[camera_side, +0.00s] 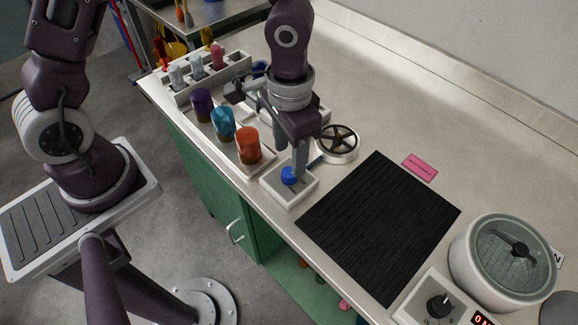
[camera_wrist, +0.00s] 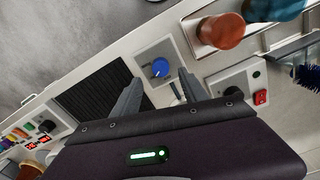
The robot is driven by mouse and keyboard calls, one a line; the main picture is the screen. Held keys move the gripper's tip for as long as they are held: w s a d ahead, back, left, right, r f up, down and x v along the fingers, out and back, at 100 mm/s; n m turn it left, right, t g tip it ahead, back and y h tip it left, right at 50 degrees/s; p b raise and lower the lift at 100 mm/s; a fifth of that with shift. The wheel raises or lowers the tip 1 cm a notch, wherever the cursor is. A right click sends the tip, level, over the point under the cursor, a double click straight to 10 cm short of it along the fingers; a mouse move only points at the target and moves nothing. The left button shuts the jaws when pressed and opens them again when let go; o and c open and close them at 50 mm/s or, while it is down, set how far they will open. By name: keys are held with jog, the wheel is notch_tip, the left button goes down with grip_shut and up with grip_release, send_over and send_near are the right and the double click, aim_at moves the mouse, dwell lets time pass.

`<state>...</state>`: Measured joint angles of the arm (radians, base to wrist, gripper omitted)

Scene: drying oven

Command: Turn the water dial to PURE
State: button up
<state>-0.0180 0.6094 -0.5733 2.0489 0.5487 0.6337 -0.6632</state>
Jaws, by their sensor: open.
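A blue dial (camera_side: 289,176) sits on a small white box (camera_side: 287,193) at the front edge of the bench. In the wrist view the blue dial (camera_wrist: 160,68) is round, with a pale mark, on a square light plate. No lettering around it is readable. My gripper (camera_side: 300,165) points down, with its fingers at or just above the dial; a finger partly covers the dial in the side view. In the wrist view my gripper (camera_wrist: 159,78) is open, one finger on either side of the dial. I cannot tell whether the fingers touch it.
A black ribbed mat (camera_side: 380,225) lies right of the box, with a pink label (camera_side: 420,167) behind. An orange-topped container (camera_side: 248,146) stands close on the left. A black handwheel (camera_side: 338,140) is behind. A black knob (camera_side: 439,305) and a lidded round vessel (camera_side: 505,262) are at right.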

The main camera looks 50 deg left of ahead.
aim_at(289, 172)
notch_tip(289, 172, down, 6)
jog(key=shift+r, duration=0.2)
grip_shut()
jog(key=m, duration=0.5)
jog(key=shift+m, duration=0.3)
jog(key=m, duration=0.6)
jog(key=shift+m, duration=0.3)
dwell(0.5)
